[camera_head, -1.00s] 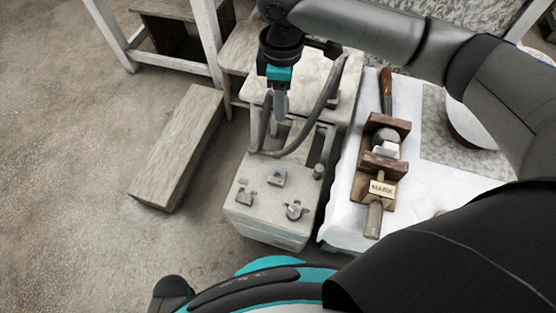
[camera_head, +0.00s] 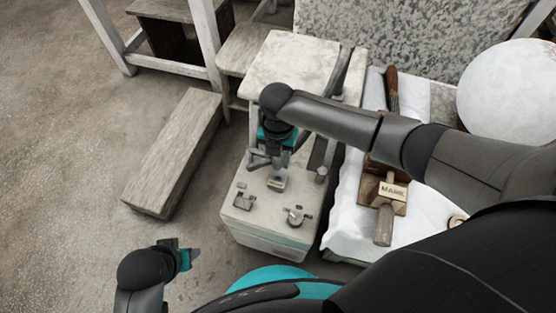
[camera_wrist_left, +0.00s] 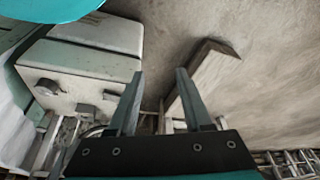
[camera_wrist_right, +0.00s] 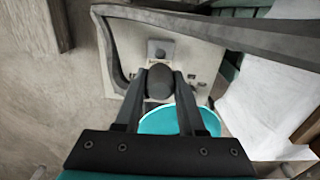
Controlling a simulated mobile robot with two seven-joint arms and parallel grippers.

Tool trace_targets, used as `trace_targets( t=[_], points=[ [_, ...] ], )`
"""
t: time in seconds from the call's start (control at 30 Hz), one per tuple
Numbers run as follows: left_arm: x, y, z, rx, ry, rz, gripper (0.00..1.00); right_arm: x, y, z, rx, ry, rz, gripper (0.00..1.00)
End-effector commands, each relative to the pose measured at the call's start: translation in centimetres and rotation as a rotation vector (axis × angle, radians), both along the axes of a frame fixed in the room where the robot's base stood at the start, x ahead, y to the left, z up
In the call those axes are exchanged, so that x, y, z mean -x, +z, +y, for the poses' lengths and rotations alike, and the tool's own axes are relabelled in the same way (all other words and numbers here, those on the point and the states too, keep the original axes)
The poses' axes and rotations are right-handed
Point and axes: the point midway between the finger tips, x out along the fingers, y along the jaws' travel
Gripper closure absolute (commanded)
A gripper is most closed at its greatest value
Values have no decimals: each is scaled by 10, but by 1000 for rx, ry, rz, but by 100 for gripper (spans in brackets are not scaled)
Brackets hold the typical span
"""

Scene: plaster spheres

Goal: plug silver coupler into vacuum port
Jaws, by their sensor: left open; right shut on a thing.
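A square port plate (camera_wrist_right: 161,50) shows just beyond the fingertips. In the head view the plate (camera_head: 278,183) lies right below the gripper; I cannot tell whether coupler and port touch. The coupler's lower end is hidden. My left gripper (camera_head: 190,258) is open and empty, left of the unit; its fingers also show in the left wrist view (camera_wrist_left: 153,102).
The unit's top carries a small fitting (camera_head: 243,202), a knob (camera_head: 296,216) and a post (camera_head: 321,174). A white-clothed surface (camera_head: 345,220) with wooden tools stands right. A wooden block (camera_head: 175,155) lies left; floor around it is free.

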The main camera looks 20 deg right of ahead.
Motion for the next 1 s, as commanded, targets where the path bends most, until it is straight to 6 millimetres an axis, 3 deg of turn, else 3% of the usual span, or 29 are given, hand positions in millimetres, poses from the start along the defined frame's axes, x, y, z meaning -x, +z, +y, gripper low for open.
trace_targets(
  t=[0.43, 0.7, 1.0],
  points=[
    [0, 3, -1, 1, 1, -1, 50, 1, -4, 0, -1, 35, -2, 100],
    [3, -7, 0, 0, 0, 13, 50, 1, -6, 0, 1, 34, -2, 100],
    [-5, 21, -1, 6, 1, -34, 50, 1, -31, 0, 1, 34, -2, 100]
  ],
)
